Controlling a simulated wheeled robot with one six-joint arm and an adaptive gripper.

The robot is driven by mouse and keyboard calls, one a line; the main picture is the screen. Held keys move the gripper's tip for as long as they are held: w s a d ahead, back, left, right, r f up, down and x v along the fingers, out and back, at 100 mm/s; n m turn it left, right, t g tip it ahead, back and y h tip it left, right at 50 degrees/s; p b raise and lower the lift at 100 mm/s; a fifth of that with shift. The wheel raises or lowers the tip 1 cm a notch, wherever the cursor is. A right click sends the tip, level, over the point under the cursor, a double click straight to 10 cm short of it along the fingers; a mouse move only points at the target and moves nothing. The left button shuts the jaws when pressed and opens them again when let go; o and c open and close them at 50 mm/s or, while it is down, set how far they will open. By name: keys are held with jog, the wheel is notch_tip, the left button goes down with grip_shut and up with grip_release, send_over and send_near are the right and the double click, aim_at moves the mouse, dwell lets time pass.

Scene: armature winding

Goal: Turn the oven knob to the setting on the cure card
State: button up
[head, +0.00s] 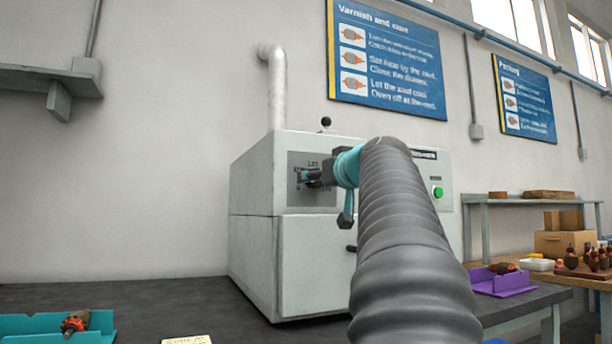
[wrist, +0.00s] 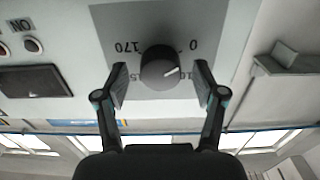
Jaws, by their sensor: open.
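The oven (head: 254,186) is a pale grey box on the dark bench. Its round dark knob (wrist: 160,68) shows in the wrist view on a grey dial plate, with its white pointer line towards the right of the picture. Dial numbers 170 and 0 are readable; others are partly covered. My gripper (wrist: 161,82) is open, its two fingers on either side of the knob with visible gaps. In the head view my gripper (head: 309,175) is at the dial panel and hides the knob. The cure card (head: 187,340) is cut off at the bottom edge; its setting is not readable.
A teal tray (head: 30,325) with an armature lies at the bench's left. A purple tray (head: 503,282) stands right of the oven. A small black ball-topped lever (head: 326,122) rises from the oven top. The bench left of the oven is mostly clear.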

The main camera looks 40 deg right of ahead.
jog(key=shift+w+d, duration=0.1)
jog(key=shift+w, duration=0.25)
jog(key=c, duration=1.1)
jog(key=shift+c, duration=0.2)
